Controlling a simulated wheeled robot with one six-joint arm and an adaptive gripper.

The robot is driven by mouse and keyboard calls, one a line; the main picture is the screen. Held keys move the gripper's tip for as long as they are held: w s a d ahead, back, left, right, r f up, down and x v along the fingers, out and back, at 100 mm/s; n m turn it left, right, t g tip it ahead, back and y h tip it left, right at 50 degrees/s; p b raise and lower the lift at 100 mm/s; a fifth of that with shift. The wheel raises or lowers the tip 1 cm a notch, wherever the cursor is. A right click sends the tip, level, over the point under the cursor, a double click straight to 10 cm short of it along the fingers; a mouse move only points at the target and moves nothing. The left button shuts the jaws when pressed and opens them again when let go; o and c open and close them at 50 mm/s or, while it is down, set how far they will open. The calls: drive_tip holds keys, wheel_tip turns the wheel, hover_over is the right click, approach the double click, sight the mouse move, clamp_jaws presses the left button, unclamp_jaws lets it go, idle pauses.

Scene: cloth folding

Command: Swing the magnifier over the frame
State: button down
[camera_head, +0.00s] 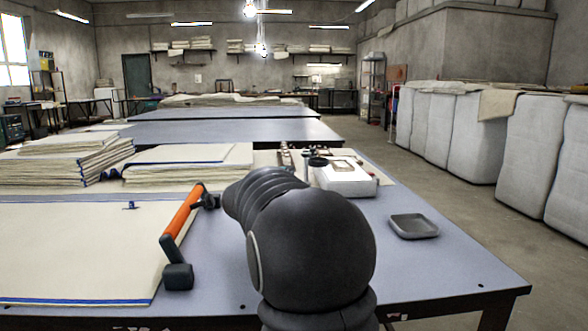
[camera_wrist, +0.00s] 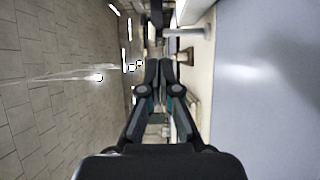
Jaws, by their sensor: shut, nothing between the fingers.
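A white box-like stand (camera_head: 345,182) sits on the blue-grey table right of my dark arm. A small brown-rimmed frame (camera_head: 343,165) lies on its top. A dark round piece (camera_head: 317,162), which looks like the magnifier, is at the stand's left edge, apart from the frame's middle. My arm hides part of this area. My gripper (camera_wrist: 157,66) is shut and empty in the wrist view, which is turned sideways; in the head view it is hidden behind my arm.
An orange-handled tool (camera_head: 183,213) lies on the table left of my arm, by a blue-edged cloth (camera_head: 80,245). Folded cloth stacks (camera_head: 60,162) are further left. A shallow grey tray (camera_head: 413,226) lies at the right. The tabletop between tray and stand is clear.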

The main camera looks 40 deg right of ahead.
sight(311, 165)
drive_tip(key=p+x, duration=0.1)
drive_tip(key=x, duration=0.8)
drive_tip(key=shift+d+p, duration=0.15)
drive_tip(key=shift+p, duration=0.15)
drive_tip(key=shift+f, duration=0.1)
drive_tip(key=s+d+b, duration=0.1)
drive_tip(key=b, duration=0.1)
drive_tip(key=d+b, duration=0.1)
drive_tip(key=b, duration=0.2)
drive_tip(key=shift+s+d+f, duration=0.1)
drive_tip(key=shift+s+f, duration=0.1)
drive_tip(key=shift+s, duration=0.2)
drive_tip(key=shift+s+d+r, duration=0.2)
drive_tip(key=shift+d+r, duration=0.05)
drive_tip(key=v, duration=1.2)
